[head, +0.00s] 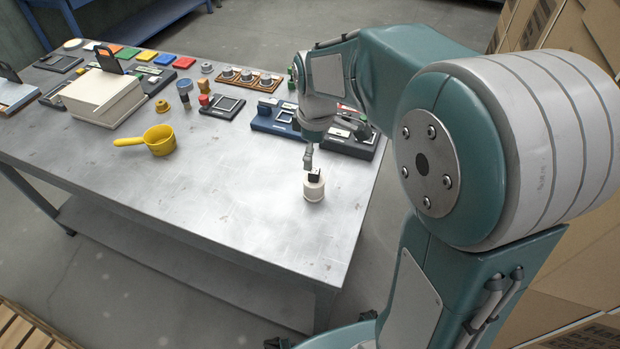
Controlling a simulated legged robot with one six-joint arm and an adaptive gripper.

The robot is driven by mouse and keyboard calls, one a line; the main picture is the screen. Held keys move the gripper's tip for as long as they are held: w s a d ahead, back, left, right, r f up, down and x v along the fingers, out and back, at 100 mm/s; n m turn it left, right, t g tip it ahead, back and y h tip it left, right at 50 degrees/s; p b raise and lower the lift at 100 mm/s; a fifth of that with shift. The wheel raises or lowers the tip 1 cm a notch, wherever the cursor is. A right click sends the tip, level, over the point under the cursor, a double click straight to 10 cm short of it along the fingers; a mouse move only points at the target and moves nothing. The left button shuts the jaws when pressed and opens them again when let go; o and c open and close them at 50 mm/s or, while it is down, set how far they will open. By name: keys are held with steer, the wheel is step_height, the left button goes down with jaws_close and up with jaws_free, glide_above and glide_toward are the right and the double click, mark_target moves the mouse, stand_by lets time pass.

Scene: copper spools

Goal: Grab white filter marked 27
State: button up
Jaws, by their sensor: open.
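A small white cylinder (314,190), which looks like the white filter, stands upright near the table's right front edge. A dark piece with a small white mark shows at its top; I cannot read a number or tell whether this is a label or part of my gripper. My gripper (309,166) points down from the arm, just above the cylinder. It is open. One finger shows clearly; the other is hard to make out. I cannot tell whether the fingers touch the cylinder.
The grey metal table (230,208) is clear left of the cylinder. A yellow scoop (160,139) lies further left. A blue tray (268,123) and a dark tray (348,148) sit just behind my gripper. A beige box (102,96) stands at the far left.

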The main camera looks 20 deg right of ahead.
mark_target(314, 183)
steer(key=w+f, duration=0.1)
steer(key=w+f+n, duration=0.1)
steer(key=shift+w+d+f+g, duration=0.1)
steer(key=shift+w+g, duration=0.2)
step_height(314, 183, down, 6)
steer(key=shift+r, duration=0.1)
steer(key=f, duration=0.5)
steer(key=shift+s+d+f, duration=0.1)
steer(key=shift+d+f, duration=0.05)
steer(key=shift+d, duration=0.15)
steer(key=shift+c, duration=0.3)
steer(key=c, duration=1)
